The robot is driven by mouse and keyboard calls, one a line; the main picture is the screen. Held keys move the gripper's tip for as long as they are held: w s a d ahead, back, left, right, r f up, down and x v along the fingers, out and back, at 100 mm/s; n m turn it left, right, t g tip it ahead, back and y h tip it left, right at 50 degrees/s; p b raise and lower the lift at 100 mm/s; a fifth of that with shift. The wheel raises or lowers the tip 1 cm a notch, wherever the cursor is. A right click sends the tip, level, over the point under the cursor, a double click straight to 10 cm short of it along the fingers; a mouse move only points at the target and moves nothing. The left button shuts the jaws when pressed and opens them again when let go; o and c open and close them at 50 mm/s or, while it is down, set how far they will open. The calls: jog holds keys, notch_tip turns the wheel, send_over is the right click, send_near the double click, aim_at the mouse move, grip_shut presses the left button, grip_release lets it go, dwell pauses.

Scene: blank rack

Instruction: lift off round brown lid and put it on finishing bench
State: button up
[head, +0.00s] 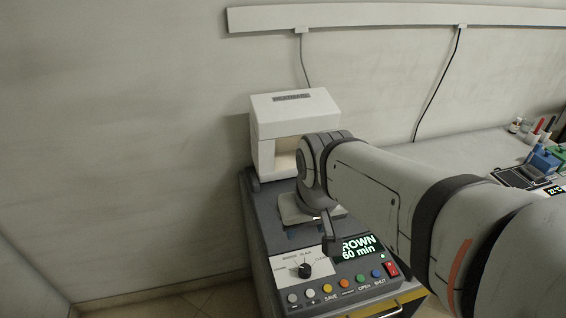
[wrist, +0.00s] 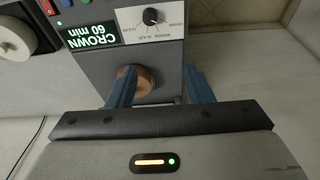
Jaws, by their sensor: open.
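The round brown lid (wrist: 146,78) shows in the wrist view on the dark grey top of the furnace unit. My gripper (wrist: 159,68) is open, with its two blue fingers apart and nothing held. The left finger overlaps the lid's left edge in the picture; a gap shows between the lid and the right finger. I cannot tell whether either finger touches it. In the head view my gripper hangs over the unit's top, and I cannot make out the lid there. A pale grey bench (head: 440,150) runs along the wall at right; I cannot tell whether it is the finishing bench.
A white box-shaped furnace (head: 292,118) stands at the back of the unit. The control panel (head: 335,275) has a knob, several buttons and a lit display. A blue device (head: 543,160) and a black tray (head: 517,177) are on the bench. Floor is bare at left.

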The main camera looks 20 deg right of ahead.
jog(key=w+d+f+m+b, duration=0.1)
jog(key=w+d+f, duration=0.2)
jog(key=w, duration=0.4)
jog(key=w+d+f, duration=0.3)
jog(key=w+d, duration=0.1)
jog(key=w, duration=0.3)
jog(key=w+d+f+m+b, duration=0.1)
jog(key=w+d+f, duration=0.2)
jog(key=w, duration=0.4)
jog(key=shift+h, duration=0.3)
jog(key=x, duration=0.3)
jog(key=p+x, duration=0.1)
jog(key=x, duration=0.2)
jog(key=shift+s+f, duration=0.15)
jog(key=shift+f, duration=0.3)
jog(key=shift+c, duration=0.4)
grip_shut()
